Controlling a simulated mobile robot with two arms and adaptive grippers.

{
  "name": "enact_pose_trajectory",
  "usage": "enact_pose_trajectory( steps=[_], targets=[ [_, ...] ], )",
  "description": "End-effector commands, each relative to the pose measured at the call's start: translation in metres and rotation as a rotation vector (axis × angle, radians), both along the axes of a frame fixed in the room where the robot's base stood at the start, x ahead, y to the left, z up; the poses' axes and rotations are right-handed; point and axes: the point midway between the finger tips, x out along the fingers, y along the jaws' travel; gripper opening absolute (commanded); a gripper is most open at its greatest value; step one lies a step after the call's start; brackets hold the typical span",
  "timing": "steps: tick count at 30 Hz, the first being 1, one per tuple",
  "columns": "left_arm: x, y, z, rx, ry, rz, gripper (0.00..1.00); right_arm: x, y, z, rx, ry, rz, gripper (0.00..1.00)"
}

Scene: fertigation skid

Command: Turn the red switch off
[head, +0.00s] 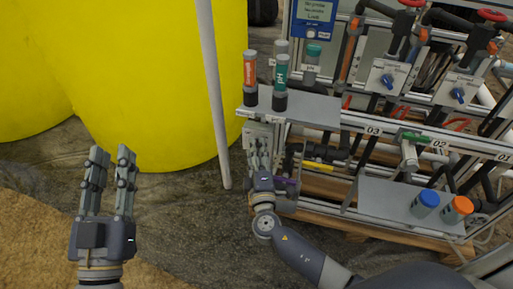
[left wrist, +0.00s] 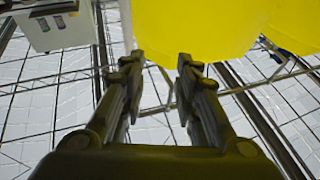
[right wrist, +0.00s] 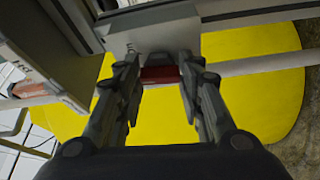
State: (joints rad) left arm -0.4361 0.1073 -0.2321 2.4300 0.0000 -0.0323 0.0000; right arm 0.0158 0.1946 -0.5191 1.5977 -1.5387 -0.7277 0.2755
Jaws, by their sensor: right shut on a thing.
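The red switch (right wrist: 160,73) shows in the right wrist view, mounted on a grey box (right wrist: 150,38). My right gripper (right wrist: 160,76) has its fingertips on either side of the switch and is shut on it. In the head view my right gripper (head: 260,150) is at the left end of the skid, below the upper shelf; the switch is hidden there. My left gripper (head: 112,155) is open and empty, out over the floor at the left; its parted fingers also show in the left wrist view (left wrist: 162,62).
The upper shelf (head: 315,111) holds an orange-labelled and a green-labelled probe. A lower shelf (head: 385,204) carries a blue-capped bottle (head: 425,203) and an orange-capped bottle (head: 457,209). A white pole (head: 213,90) and yellow tanks (head: 130,75) stand left of the skid.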

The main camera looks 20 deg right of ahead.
Motion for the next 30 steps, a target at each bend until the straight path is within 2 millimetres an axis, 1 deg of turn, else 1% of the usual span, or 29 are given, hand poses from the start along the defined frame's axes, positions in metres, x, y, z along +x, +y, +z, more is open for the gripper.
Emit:
enact_pose_trajectory(
  steps=[3, 7, 11, 14, 18, 20, 23, 27, 29, 30],
  targets=[
    [0.008, 0.003, -0.028, 0.045, 0.163, 0.01, 0.29, 0.0, 0.0, 0.003, -0.035, 0.027, 0.0, 0.11],
    [0.011, 0.007, -0.064, 0.092, 0.342, 0.02, 0.29, 0.0, 0.0, 0.004, -0.076, 0.053, 0.001, 0.11],
    [0.005, 0.013, -0.101, 0.138, 0.525, 0.032, 0.29, 0.0, 0.0, 0.004, -0.116, 0.08, 0.001, 0.11],
    [-0.005, 0.02, -0.129, 0.173, 0.669, 0.041, 0.29, 0.0, 0.0, 0.005, -0.144, 0.1, 0.0, 0.11],
    [-0.027, 0.031, -0.165, 0.221, 0.873, 0.053, 0.29, 0.0, 0.0, 0.005, -0.187, 0.129, 0.0, 0.11],
    [-0.039, 0.036, -0.179, 0.24, 0.96, 0.058, 0.29, 0.0, 0.0, 0.005, -0.205, 0.141, 0.0, 0.11],
    [-0.063, 0.045, -0.2, 0.272, 1.106, 0.067, 0.29, 0.0, 0.0, 0.006, -0.235, 0.161, 0.0, 0.11],
    [-0.103, 0.059, -0.224, 0.316, 1.313, 0.079, 0.29, 0.0, 0.0, 0.006, -0.277, 0.19, 0.0, 0.11],
    [-0.122, 0.065, -0.231, 0.333, 1.403, 0.085, 0.29, 0.0, 0.001, 0.006, -0.295, 0.202, 0.0, 0.11],
    [-0.136, 0.069, -0.236, 0.345, 1.463, 0.088, 0.29, 0.0, 0.001, 0.006, -0.307, 0.21, 0.0, 0.11]
  ],
)
